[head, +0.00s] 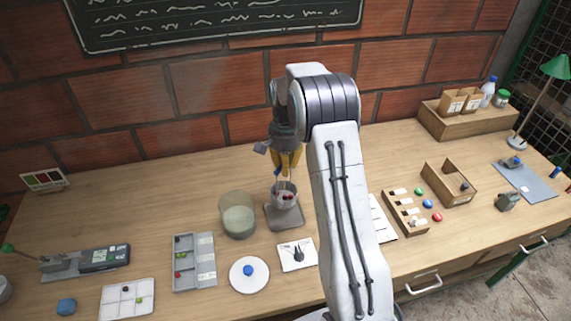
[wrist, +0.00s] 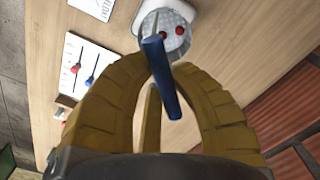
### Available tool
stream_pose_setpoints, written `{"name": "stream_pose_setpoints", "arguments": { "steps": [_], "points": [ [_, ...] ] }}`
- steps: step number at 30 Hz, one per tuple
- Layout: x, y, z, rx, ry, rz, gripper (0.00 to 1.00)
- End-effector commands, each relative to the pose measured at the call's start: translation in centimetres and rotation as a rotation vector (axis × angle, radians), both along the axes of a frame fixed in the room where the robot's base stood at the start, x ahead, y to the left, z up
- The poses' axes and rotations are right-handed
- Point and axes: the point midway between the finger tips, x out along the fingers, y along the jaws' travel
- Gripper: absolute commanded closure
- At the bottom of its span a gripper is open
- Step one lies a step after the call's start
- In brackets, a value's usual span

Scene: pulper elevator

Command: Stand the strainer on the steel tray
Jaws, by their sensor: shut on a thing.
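The strainer (head: 285,195) is a pale cup with red pieces inside and a blue handle. The steel tray (head: 284,219) is a small grey plate on the bench, partly covered by the strainer in the head view. The strainer appears over the tray's far part; whether it touches the tray I cannot tell. My gripper (head: 287,172) has yellow fingers pointing down, shut on the strainer's blue handle. In the wrist view the handle (wrist: 162,78) sits between the fingertips, and the perforated bowl (wrist: 166,38) with red pieces lies beyond it.
A white card (head: 298,255) with a dark object and a white plate (head: 249,275) with a blue piece lie in front. A grey compartment tray (head: 194,262) is further left. The bench behind is clear.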

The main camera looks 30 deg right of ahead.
Motion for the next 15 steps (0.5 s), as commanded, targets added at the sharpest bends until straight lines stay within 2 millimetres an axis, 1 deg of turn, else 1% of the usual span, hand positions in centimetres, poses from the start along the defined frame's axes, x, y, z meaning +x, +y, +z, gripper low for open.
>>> {"name": "stream_pose_setpoints", "arguments": {
  "steps": [1,15],
  "points": [
    [0.0,0.0,-0.7,0.000,0.000,0.000,1.00],
    [0.0,0.0,-3.9,0.000,0.000,0.000,1.00]
  ]
}}
